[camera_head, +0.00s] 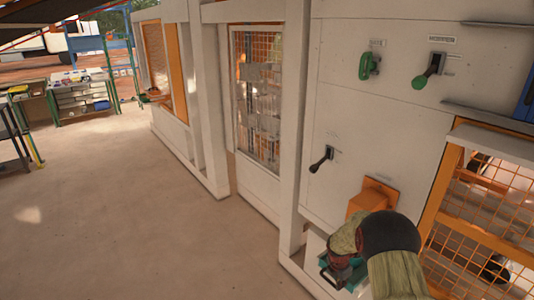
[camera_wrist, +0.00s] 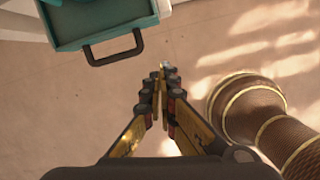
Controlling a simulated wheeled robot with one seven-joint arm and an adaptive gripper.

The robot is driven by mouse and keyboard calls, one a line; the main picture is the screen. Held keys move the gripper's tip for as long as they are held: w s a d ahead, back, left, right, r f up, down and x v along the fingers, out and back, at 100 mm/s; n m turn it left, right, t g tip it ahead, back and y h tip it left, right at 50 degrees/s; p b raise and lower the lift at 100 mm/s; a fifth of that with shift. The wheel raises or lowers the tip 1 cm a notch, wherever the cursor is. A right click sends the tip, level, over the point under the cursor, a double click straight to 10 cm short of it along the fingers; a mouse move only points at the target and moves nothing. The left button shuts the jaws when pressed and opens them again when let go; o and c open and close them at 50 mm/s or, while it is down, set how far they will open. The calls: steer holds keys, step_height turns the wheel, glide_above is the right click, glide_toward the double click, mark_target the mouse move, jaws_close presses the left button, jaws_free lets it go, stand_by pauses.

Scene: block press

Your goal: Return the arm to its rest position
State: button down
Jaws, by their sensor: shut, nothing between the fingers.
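My gripper (camera_wrist: 161,72) is shut in the wrist view, its fingertips together with nothing between them. Bare floor shows beyond the tips. A teal drawer-like box (camera_wrist: 98,18) with a dark handle (camera_wrist: 115,49) lies at the upper left of that view. The fingertips are apart from the handle, to its right and lower in the picture. In the head view my arm (camera_head: 388,245) is bent low at the bottom right, in front of the machine panel. It hides part of the teal box (camera_head: 328,277) there, and the fingertips are not clear.
The white panel (camera_head: 370,120) carries a green handle (camera_head: 369,66), a green-knobbed lever (camera_head: 428,72) and a black lever (camera_head: 320,160). An orange housing (camera_head: 371,196) juts out beside my arm. An orange mesh guard (camera_head: 480,200) stands at right. Floor (camera_head: 130,220) at left is clear.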

steer(key=s+a+r+m+g, duration=0.2)
steer(key=s+m, duration=0.7)
steer(key=s, duration=0.1)
steer(key=s+a+r+m+t+b, duration=0.1)
steer(key=s+a+r+m+t, duration=0.1)
steer(key=s+r, duration=0.7)
steer(key=s+a+r+m+t+y+b, duration=0.1)
steer(key=s+a+r+m, duration=0.4)
steer(key=s+r, duration=0.5)
steer(key=s+a+r+m+t+y+b, duration=0.1)
steer(key=s+a+r+m+t, duration=0.2)
steer(key=r, duration=1.3)
steer(key=s+a+m, duration=0.1)
steer(key=s+m, duration=0.2)
steer(key=s, duration=0.3)
steer(key=shift+s+m+b, duration=0.2)
steer(key=shift+m+b, duration=0.1)
steer(key=shift+b, duration=0.1)
